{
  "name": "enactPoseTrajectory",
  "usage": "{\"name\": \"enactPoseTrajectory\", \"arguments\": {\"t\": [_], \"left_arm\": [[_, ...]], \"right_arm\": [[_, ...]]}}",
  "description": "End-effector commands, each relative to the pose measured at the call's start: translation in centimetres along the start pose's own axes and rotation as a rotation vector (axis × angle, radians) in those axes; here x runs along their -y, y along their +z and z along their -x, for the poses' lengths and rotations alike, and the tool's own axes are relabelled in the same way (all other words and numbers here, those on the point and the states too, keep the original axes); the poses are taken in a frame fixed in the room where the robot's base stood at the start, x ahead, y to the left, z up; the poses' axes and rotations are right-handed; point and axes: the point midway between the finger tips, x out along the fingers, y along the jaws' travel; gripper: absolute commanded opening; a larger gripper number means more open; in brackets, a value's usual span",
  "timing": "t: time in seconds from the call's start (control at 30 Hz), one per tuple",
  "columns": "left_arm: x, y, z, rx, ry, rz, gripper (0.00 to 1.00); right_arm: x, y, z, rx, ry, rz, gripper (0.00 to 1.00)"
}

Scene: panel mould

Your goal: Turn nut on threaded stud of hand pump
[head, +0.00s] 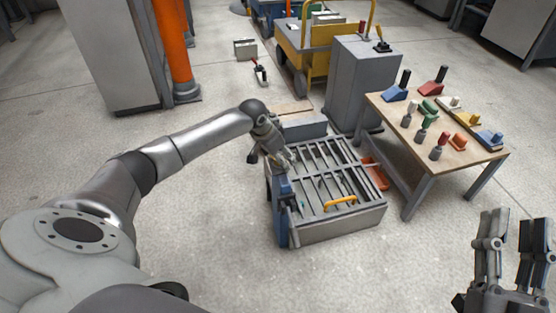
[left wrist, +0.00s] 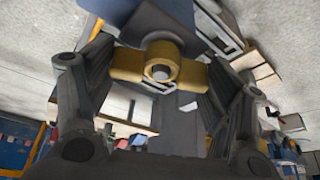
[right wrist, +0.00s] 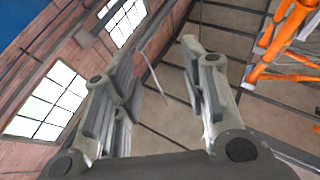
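In the left wrist view a brass-coloured nut (left wrist: 128,66) with two wide lugs sits around the grey end of a stud (left wrist: 160,73). A dark round part is behind it. My left gripper (head: 287,162) is low over the far left of the slatted panel mould (head: 345,228). Its two fingers (left wrist: 160,85) stand on either side of the nut, close to the lug ends; I cannot tell whether they touch. The nut is too small to make out in the head view. My right gripper (head: 512,235) is open and empty at the lower right; its fingers stand apart in the right wrist view (right wrist: 160,80).
A blue post (head: 281,225) stands at the mould's near left corner. A yellow handle (head: 340,203) lies on the mould. A wooden table (head: 450,165) with coloured hand tools stands to the right, beside a grey cabinet (head: 360,80). The floor in front is clear.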

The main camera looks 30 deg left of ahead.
Motion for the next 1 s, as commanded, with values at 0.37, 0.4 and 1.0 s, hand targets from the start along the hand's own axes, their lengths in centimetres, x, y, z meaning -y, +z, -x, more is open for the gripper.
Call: {"name": "enactPoseTrajectory", "arguments": {"t": [0.37, 0.4, 1.0], "left_arm": [[0.0, -0.1, 0.1, 0.000, -0.005, 0.013, 0.46], [0.0, -0.1, 0.1, 0.000, -0.007, 0.018, 0.46], [0.0, 0.0, 0.1, 0.000, -0.037, 0.091, 0.46]], "right_arm": [[-0.2, 1.2, 0.0, 0.076, 0.004, 0.003, 0.40], [-0.3, 1.7, 0.1, 0.103, 0.006, 0.005, 0.40], [-1.3, 8.4, 2.8, 0.503, 0.027, 0.015, 0.40]]}}
